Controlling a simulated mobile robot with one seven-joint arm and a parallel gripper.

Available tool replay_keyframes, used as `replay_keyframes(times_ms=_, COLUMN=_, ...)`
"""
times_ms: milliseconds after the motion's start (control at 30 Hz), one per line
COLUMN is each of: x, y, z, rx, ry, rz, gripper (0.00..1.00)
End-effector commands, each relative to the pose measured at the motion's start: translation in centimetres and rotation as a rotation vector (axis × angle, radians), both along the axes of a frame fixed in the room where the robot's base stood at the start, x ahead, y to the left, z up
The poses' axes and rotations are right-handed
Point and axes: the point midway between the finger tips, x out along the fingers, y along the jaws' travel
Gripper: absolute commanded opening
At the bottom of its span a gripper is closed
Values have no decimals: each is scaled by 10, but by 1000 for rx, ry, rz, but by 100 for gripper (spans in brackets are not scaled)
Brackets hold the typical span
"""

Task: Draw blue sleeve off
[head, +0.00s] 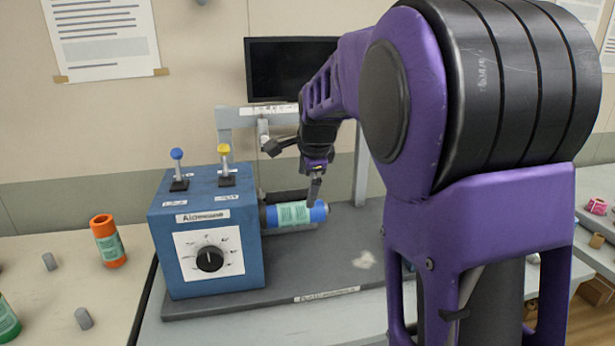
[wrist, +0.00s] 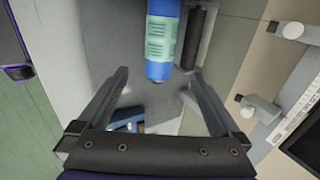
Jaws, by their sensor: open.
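The blue sleeve (head: 275,217) has a pale green printed label and lies level at the right side of the blue machine box (head: 208,285). In the wrist view the sleeve (wrist: 160,68) enters from the top, its blue end between the lines of the two fingers. My gripper (head: 316,192) is at the sleeve's right part in the head view. In the wrist view my gripper (wrist: 159,74) is open and empty, with gaps on both sides of the sleeve. Whether the fingertips reach down around it is unclear.
A dark roller (wrist: 195,38) runs beside the sleeve. The box has a blue-knobbed lever (head: 177,155), a yellow-knobbed lever (head: 224,150) and a black dial (head: 209,259). An orange sleeve (head: 108,241) stands on the left table. The grey base plate (head: 335,275) in front is mostly clear.

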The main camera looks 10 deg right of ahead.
Motion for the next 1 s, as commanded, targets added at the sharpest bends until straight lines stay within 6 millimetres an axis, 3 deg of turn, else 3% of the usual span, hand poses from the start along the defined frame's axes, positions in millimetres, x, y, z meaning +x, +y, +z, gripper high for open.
replay_keyframes(times_ms=100, x=12, y=0, z=-24, rx=0, ry=4, rz=0, gripper=100)
replay_keyframes(times_ms=600, x=59, y=0, z=-106, rx=0, ry=2, rz=1, gripper=100)
replay_keyframes(times_ms=1000, x=72, y=0, z=-127, rx=0, ry=-1, rz=1, gripper=100)
